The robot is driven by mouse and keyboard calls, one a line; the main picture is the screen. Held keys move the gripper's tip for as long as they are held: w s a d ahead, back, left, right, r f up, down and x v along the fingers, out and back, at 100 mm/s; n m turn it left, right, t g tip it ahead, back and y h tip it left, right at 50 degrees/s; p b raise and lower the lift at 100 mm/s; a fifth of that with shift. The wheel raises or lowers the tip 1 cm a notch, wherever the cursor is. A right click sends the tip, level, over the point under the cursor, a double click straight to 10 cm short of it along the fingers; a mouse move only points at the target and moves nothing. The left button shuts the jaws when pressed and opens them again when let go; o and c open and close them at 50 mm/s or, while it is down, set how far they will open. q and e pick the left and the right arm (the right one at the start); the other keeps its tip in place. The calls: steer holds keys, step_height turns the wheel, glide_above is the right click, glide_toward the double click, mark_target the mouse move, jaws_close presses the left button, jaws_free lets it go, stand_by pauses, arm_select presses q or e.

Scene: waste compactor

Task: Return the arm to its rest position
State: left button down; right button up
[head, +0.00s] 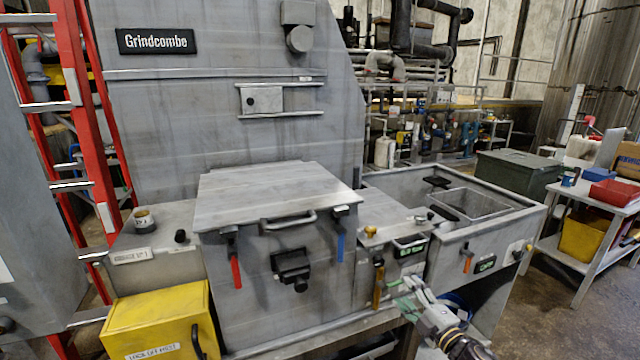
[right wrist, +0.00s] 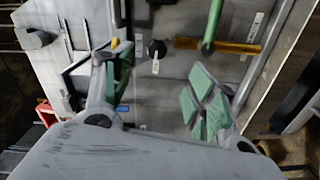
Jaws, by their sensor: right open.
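My right gripper (head: 408,295) is low in the head view, right of centre, in front of the grey machine's front panel. Its green-padded fingers are spread, and nothing is visible between them. In the right wrist view, the open fingers (right wrist: 162,92) face a grey panel with a black knob (right wrist: 156,48), a yellow-orange bar (right wrist: 232,46) and a green lever (right wrist: 212,24). I cannot tell how far the fingertips are from the panel. My left gripper is not in view.
The compactor's large lid (head: 275,190) lies flat over its box. A yellow-handled lever (head: 378,285) hangs just left of my right gripper. A yellow box (head: 155,322) stands front left, beside a red ladder (head: 75,100). Floor shows clear at the lower right.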

steer(key=s+d+f+m+g+h, duration=0.1)
steer(key=d+f+m+g+h, duration=0.2)
steer(key=d+f, duration=0.75)
steer(key=d+f+m+g+h, duration=0.1)
steer(key=d+f+m+h, duration=0.35)
steer(key=f, duration=0.85)
steer(key=s+d+f+m+g, duration=0.2)
steer(key=s+d+f, duration=0.1)
steer(key=s+f, duration=0.3)
steer(key=s+d+f+m+g, duration=0.1)
steer(key=s+d+f, duration=0.25)
steer(key=f, duration=0.45)
steer(key=s+d+f+m+g, duration=0.25)
steer(key=s+f, duration=0.25)
steer(key=f, duration=0.3)
steer(key=s+a+f+m+g, duration=0.1)
steer(key=s+a+f+g, duration=0.15)
steer(key=s+f, duration=0.75)
steer(key=s+a+f+m+g, duration=0.2)
steer(key=s+a+f, duration=0.35)
steer(key=s, duration=0.85)
steer(key=s+a+f+g+y, duration=0.1)
steer(key=s+a+f, duration=0.2)
steer(key=s+a, duration=0.4)
steer(key=s+a+f, duration=0.3)
steer(key=s+a, duration=0.5)
steer(key=shift+a+m+g+y, duration=0.25)
steer(key=shift+m+g+y, duration=0.1)
steer(key=shift+m+g, duration=0.05)
